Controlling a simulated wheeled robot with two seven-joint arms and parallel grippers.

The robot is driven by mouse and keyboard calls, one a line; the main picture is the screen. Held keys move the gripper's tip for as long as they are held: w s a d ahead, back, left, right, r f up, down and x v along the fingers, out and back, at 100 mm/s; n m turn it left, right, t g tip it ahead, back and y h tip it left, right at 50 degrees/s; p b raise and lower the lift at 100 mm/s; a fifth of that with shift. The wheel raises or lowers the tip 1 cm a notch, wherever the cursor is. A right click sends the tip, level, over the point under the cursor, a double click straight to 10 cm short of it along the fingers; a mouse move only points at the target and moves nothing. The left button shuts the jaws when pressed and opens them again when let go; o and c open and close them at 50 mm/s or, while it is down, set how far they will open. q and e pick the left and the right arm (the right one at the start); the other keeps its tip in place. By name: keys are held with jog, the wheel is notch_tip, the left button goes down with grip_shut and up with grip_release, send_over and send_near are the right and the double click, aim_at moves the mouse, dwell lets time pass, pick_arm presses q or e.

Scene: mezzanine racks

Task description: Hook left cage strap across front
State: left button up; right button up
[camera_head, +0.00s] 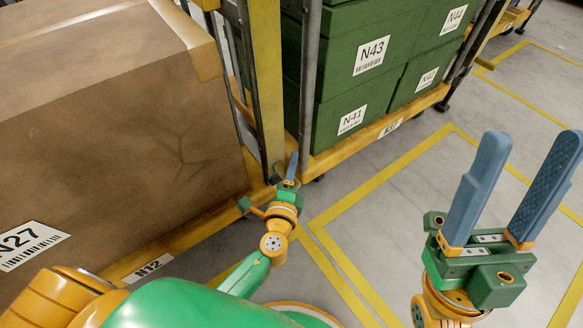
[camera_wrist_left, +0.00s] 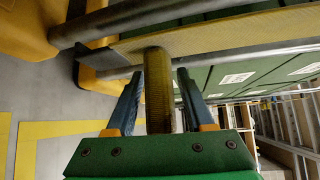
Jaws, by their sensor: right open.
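A yellow strap (camera_head: 267,80) hangs down along the grey posts between two cages in the head view. The left cage (camera_head: 172,252) has a yellow base labelled N12 and holds a large brown box (camera_head: 110,130). My left gripper (camera_head: 290,172) is low at the foot of the strap. In the left wrist view, a ribbed yellow strap piece (camera_wrist_left: 157,95) stands between the fingers of my left gripper (camera_wrist_left: 157,88), with small gaps visible on both sides. Its lower end is hidden behind the gripper body. My right gripper (camera_head: 515,190) is open and empty over the floor.
The right cage (camera_head: 405,118) holds green boxes (camera_head: 370,55) marked N41, N42, N43 and N44. Grey posts (camera_head: 309,80) stand close to my left gripper. Grey floor with yellow lines (camera_head: 385,170) is clear at right.

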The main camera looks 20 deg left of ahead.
pick_arm(q)
grip_shut()
dwell(1.2)
